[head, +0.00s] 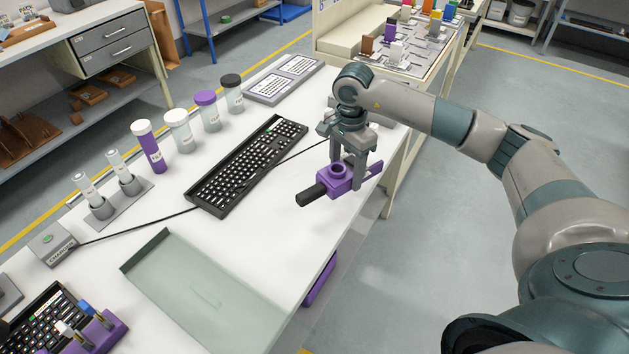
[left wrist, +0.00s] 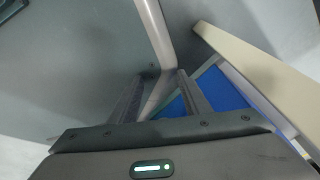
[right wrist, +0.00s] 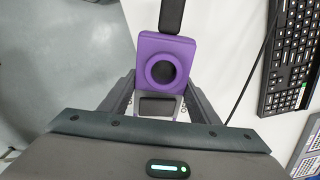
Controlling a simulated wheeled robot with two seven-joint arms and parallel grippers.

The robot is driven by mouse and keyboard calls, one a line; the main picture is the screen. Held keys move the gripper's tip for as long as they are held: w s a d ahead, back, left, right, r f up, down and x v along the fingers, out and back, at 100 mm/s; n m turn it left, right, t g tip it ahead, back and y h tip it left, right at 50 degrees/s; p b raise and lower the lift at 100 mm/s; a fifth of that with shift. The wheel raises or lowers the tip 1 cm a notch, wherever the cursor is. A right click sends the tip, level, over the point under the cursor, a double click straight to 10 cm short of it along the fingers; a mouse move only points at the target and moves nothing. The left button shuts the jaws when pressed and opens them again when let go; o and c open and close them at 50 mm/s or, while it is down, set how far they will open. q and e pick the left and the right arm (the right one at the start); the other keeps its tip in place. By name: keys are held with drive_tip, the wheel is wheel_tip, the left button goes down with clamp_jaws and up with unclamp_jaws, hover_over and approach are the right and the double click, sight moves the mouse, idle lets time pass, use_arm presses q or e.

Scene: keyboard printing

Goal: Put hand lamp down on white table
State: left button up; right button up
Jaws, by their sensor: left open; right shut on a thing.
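The hand lamp (head: 338,179) is purple with a round dark lens on top and a black end piece. My right gripper (head: 355,178) is shut on it at the right front edge of the white table (head: 227,228). In the right wrist view the lamp (right wrist: 166,62) sits between the fingers of the right gripper (right wrist: 158,100), its lens facing the camera. I cannot tell whether the lamp touches the table. My left gripper (left wrist: 155,95) shows only in the left wrist view, open and empty, with a grey surface and blue shelf parts beyond it.
A black keyboard (head: 247,165) with a cable lies left of the lamp. Several lidded jars (head: 183,137) line the table's far side. A translucent grey tray (head: 205,290) lies at the near side. Bare table lies between tray and keyboard.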

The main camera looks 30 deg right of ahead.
sight(335, 170)
drive_tip(key=shift+w+a+f+p, duration=0.25)
drive_tip(key=shift+w+a+f, duration=0.15)
drive_tip(key=shift+w, duration=0.2)
drive_tip(key=shift+w+a+f+p, duration=0.25)
drive_tip(key=shift+w+a, duration=0.1)
drive_tip(key=shift+w, duration=0.25)
drive_tip(key=w+f, duration=0.1)
drive_tip(key=w+a+f+p, duration=0.1)
drive_tip(key=w, duration=0.1)
drive_tip(key=w+a+f, duration=0.1)
drive_tip(key=shift+w, duration=0.15)
use_arm(q)
drive_tip(key=shift+g, duration=0.5)
drive_tip(key=s, duration=0.1)
drive_tip(key=s+a+r, duration=0.1)
drive_tip(key=s+r, duration=0.1)
drive_tip(key=shift+s+a, duration=0.3)
drive_tip(key=shift+s, duration=0.05)
use_arm(e)
drive_tip(key=shift+f, duration=0.1)
drive_tip(key=shift+f+p, duration=1.15)
drive_tip(key=shift+f, duration=0.85)
use_arm(q)
drive_tip(key=shift+r, duration=0.9)
